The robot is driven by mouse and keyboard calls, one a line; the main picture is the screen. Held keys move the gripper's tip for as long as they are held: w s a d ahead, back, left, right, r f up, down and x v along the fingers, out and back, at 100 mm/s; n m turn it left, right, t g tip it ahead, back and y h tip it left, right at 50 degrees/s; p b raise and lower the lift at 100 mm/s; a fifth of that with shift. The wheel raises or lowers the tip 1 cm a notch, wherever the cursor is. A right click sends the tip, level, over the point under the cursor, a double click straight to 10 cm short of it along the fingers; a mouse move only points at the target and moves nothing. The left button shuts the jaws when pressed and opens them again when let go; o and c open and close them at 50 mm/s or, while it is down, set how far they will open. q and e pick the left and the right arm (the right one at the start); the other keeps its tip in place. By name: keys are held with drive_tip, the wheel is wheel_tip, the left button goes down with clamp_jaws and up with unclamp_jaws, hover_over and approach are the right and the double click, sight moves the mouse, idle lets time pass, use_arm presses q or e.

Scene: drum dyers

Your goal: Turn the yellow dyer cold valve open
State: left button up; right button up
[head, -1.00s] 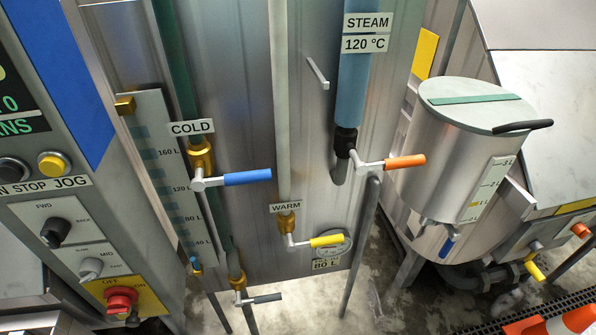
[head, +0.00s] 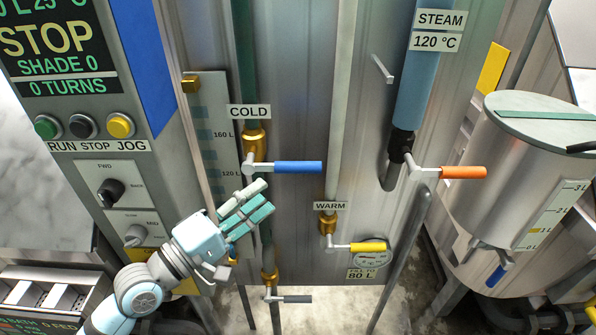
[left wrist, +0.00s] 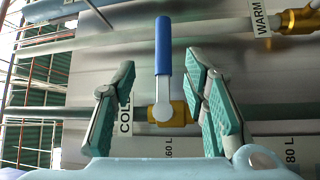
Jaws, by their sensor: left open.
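The cold valve has a brass body (head: 254,143) under the COLD label (head: 249,112) and a blue lever handle (head: 298,167) that lies level, pointing right. My left gripper (head: 256,200) is open and empty, just below the lever and its pivot, apart from them in the head view. In the left wrist view the blue handle (left wrist: 163,45) and brass body (left wrist: 180,114) show between the two open green-padded fingers (left wrist: 163,92). The gripper does not appear to touch the handle. My right gripper is not in view.
The orange steam lever (head: 462,172) is to the right and the yellow warm lever (head: 368,247) lower down. A grey lever (head: 297,299) sits below my gripper. The control panel (head: 121,180) stands at left, and a lidded drum (head: 520,180) at right.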

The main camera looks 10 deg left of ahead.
sight(292, 173)
use_arm(q)
drive_tip(key=x, duration=1.1)
drive_tip(key=shift+w+f, duration=0.1)
drive_tip(key=shift+w, duration=0.05)
clamp_jaws()
